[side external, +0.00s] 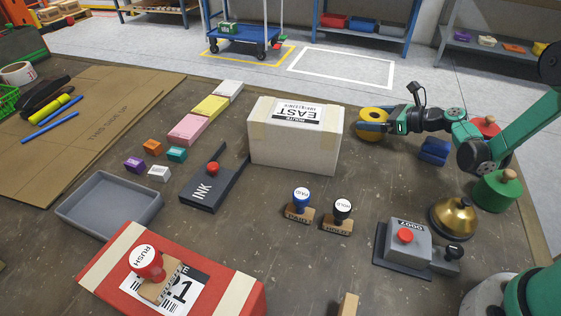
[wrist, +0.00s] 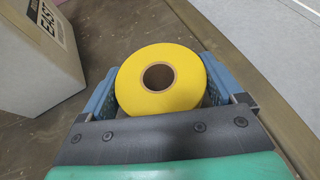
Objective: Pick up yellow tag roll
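The yellow tag roll (wrist: 187,87) has a brown core with a dark hole. In the wrist view it lies between the two blue fingers of my gripper (wrist: 162,80), filling nearly all the space between them. Whether both fingers press on it is not clear. In the side external view the yellow tag roll (side external: 369,132) is on the brown table, right of the white EAST box. My gripper (side external: 388,120) reaches it from the right, low over the table; its fingers are partly hidden there.
The white EAST box (side external: 290,148) stands just left of the roll. Blue items (side external: 434,152), a green canister (side external: 496,191) and a brass bell (side external: 453,219) are to the right under my arm. The table edge is close behind the roll. Stamps (side external: 300,207) stand in front.

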